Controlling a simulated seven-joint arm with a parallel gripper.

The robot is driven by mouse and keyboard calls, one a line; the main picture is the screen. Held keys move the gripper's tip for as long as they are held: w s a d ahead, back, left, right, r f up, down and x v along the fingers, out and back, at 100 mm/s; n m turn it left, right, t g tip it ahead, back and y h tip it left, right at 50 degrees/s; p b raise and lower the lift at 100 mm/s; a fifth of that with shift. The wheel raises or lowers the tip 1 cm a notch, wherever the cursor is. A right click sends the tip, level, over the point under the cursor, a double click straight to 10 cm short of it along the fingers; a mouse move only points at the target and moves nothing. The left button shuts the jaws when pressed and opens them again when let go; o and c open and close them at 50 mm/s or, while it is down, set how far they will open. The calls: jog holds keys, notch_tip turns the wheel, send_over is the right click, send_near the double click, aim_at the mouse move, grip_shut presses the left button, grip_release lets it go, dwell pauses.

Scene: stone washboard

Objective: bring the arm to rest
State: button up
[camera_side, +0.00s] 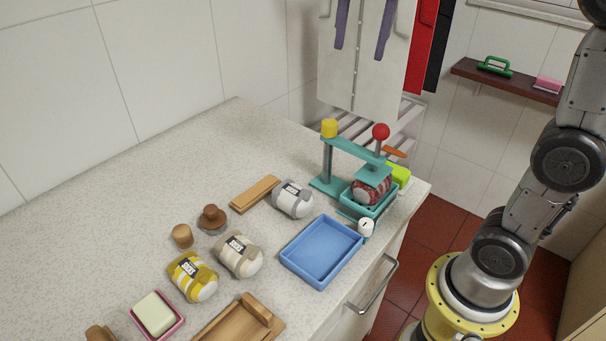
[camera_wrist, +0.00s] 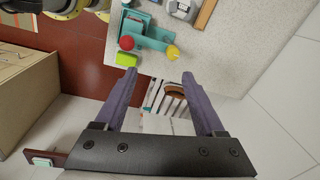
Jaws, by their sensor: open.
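In the wrist view my gripper (camera_wrist: 158,74) shows two purple fingers spread wide apart, with nothing between them. The fingers point toward the counter corner, near a teal press (camera_wrist: 150,38) with a red ball and a yellow knob.
On the counter (camera_side: 120,160) are a blue tray (camera_side: 320,250), grey (camera_side: 292,199), beige (camera_side: 239,255) and yellow (camera_side: 192,276) sock bundles, a soap dish (camera_side: 157,315) and wooden pieces. A white garment (camera_side: 365,50) hangs behind. A brown shelf (camera_side: 505,83) is on the back wall. The counter's left is bare.

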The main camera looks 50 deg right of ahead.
jog(key=s+a+f+n+t, duration=0.1)
jog(key=s+n, duration=0.1)
jog(key=s, duration=0.5)
jog(key=s+f+n+t, duration=0.1)
jog(key=s+f+n, duration=0.3)
jog(key=f+n, duration=0.2)
jog(key=s+a+f+n+t, duration=0.1)
jog(key=s+f+n+t, duration=0.1)
jog(key=s+f+n, duration=0.2)
notch_tip(320, 180, down, 6)
jog(key=n, duration=0.3)
jog(key=shift+s, duration=0.25)
